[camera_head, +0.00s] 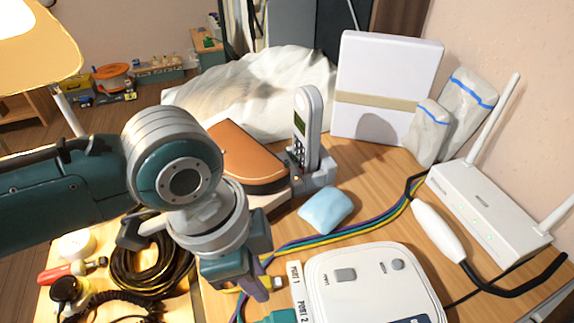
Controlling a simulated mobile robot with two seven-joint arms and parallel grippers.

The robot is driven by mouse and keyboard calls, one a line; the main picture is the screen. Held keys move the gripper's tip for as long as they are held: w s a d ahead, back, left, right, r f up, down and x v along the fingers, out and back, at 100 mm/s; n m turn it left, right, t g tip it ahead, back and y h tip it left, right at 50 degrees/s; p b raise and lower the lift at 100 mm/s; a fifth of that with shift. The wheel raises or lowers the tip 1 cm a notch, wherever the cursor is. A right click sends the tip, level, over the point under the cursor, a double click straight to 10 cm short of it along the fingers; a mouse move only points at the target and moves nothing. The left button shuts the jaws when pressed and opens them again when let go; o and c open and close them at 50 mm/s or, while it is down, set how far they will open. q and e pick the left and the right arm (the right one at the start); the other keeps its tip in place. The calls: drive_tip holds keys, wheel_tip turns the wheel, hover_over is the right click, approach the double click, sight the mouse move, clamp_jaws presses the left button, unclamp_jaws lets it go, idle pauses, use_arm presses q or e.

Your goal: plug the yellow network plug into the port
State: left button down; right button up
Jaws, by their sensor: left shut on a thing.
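My left gripper (262,288) comes down from the left, its fingers beside the left edge of the white box (345,283). It is shut on the yellow network plug, which is mostly hidden by the fingers. A yellow cable (232,290) runs to the fingers from the left. A small pale piece (278,282) shows just past the fingertips, near the "PORT 1" label (295,275). A "PORT 2" label (303,311) is below it. The port opening itself is hidden, so I cannot tell whether the plug touches it. My right gripper is not in view.
A cordless phone (306,128) stands in its cradle behind. A blue pad (326,210) and a bundle of coloured cables (365,226) lie behind the box. A white router (487,212) is at right. Coiled black cable (150,275) lies at left. A teal part (278,316) is at the bottom.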

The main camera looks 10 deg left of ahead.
use_arm(q)
drive_tip(key=shift+w+d+b, duration=0.15)
drive_tip(key=shift+w+d, duration=0.1)
drive_tip(key=shift+d, duration=0.25)
drive_tip(key=shift+w+d+b, duration=0.15)
drive_tip(key=shift+w+d, duration=0.05)
drive_tip(key=shift+d, duration=0.3)
idle(0.7)
drive_tip(key=c, duration=0.7)
unclamp_jaws()
